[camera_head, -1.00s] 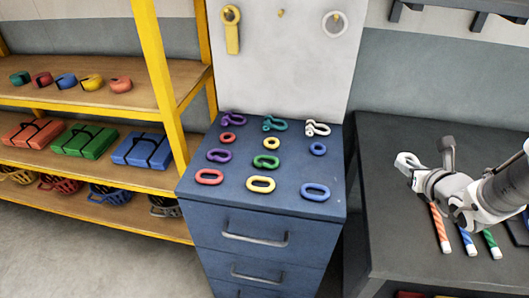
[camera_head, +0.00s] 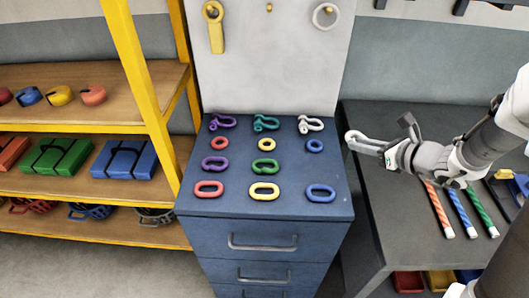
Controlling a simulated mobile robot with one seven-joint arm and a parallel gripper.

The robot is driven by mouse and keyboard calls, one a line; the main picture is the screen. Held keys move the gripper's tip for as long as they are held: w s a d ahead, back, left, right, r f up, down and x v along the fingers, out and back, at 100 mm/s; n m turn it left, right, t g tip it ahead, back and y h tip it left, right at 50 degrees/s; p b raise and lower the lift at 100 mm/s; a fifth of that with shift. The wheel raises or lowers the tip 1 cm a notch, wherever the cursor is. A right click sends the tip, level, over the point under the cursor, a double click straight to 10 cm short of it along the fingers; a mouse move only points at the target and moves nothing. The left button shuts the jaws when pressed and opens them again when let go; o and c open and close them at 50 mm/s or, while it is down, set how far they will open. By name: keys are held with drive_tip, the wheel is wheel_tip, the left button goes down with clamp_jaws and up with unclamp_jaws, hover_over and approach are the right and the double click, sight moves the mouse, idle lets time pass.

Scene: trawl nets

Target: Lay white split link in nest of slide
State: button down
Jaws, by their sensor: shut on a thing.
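A white split link (camera_head: 356,137) juts out to the left from my gripper (camera_head: 387,151), at the right of the view. My gripper is shut on the link's right end and holds it near the gap between the blue drawer cabinet and the dark bench. The link looks roughly level; its exact height is hard to tell. A purple split link (camera_head: 215,165) and a green split link (camera_head: 265,167) lie on the cabinet top, with a bare spot to their right. I cannot make out the slide or its nest in this view.
The blue cabinet (camera_head: 250,209) also holds shackles, small rings and oval links in rows. The dark bench (camera_head: 385,222) carries striped sticks (camera_head: 438,211) under my arm. A yellow-framed shelf (camera_head: 95,236) stands left. Floor shows at the lower left.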

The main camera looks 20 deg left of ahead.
drive_tip(key=s+a+n+g+y+p, duration=0.1)
drive_tip(key=s+a+n+g+y, duration=0.1)
drive_tip(key=n+g, duration=0.1)
drive_tip(key=b, duration=0.1)
hover_over(299, 184)
wheel_tip(299, 184, down, 7)
drive_tip(key=shift+w+f, duration=0.1)
drive_tip(key=shift+f, duration=2.05)
drive_tip(key=shift+f+b, duration=0.2)
drive_tip(key=shift+b, duration=0.2)
drive_tip(key=c, duration=0.8)
unclamp_jaws()
drive_tip(key=shift+r, duration=0.1)
